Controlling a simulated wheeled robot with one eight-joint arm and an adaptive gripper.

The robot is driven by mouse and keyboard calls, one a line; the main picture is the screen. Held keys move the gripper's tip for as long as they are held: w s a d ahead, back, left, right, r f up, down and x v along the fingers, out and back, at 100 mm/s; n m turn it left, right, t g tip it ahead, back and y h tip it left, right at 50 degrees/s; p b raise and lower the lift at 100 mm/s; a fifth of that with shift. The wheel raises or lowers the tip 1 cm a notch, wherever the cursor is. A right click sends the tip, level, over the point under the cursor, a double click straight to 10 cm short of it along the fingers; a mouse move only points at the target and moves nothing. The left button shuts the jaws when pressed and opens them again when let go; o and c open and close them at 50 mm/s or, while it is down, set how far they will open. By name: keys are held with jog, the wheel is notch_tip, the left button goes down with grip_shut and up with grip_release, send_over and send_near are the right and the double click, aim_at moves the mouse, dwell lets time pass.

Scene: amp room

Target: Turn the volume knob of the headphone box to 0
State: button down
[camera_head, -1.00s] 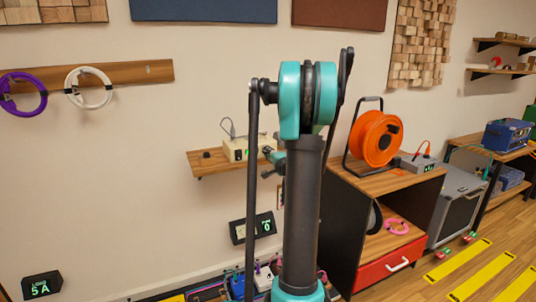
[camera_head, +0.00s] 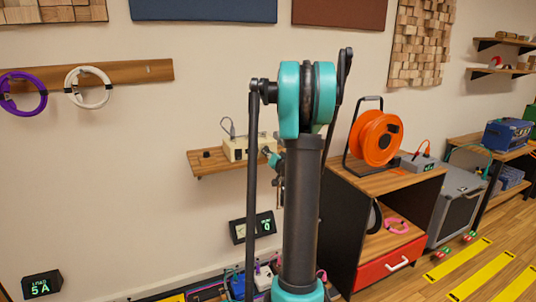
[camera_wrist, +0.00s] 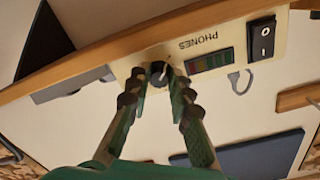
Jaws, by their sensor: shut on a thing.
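The headphone box (camera_head: 238,149) is a cream box on the wooden wall shelf in the head view. In the wrist view its face (camera_wrist: 219,58) appears upside down, with the word PHONES, a coloured level strip and a black rocker switch (camera_wrist: 263,38). The dark round volume knob (camera_wrist: 158,72) has a pale pointer mark and sits between the fingertips of my gripper (camera_wrist: 156,80). My gripper is shut on the knob. In the head view my gripper (camera_head: 270,156) is at the box's right side, small and partly hidden by my arm. The knob cannot be made out there.
A dark wall display (camera_head: 252,227) below the shelf appears to show 0 at its right. The shelf (camera_head: 204,167) runs under the box. An orange cable reel (camera_head: 376,138) stands on a cabinet to the right. A "5 A" display (camera_head: 41,285) is at lower left.

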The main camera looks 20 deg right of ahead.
jog(key=shift+n, duration=0.6)
jog(key=c, duration=1.4)
grip_release()
jog(key=shift+o, duration=0.2)
jog(key=s, duration=1.2)
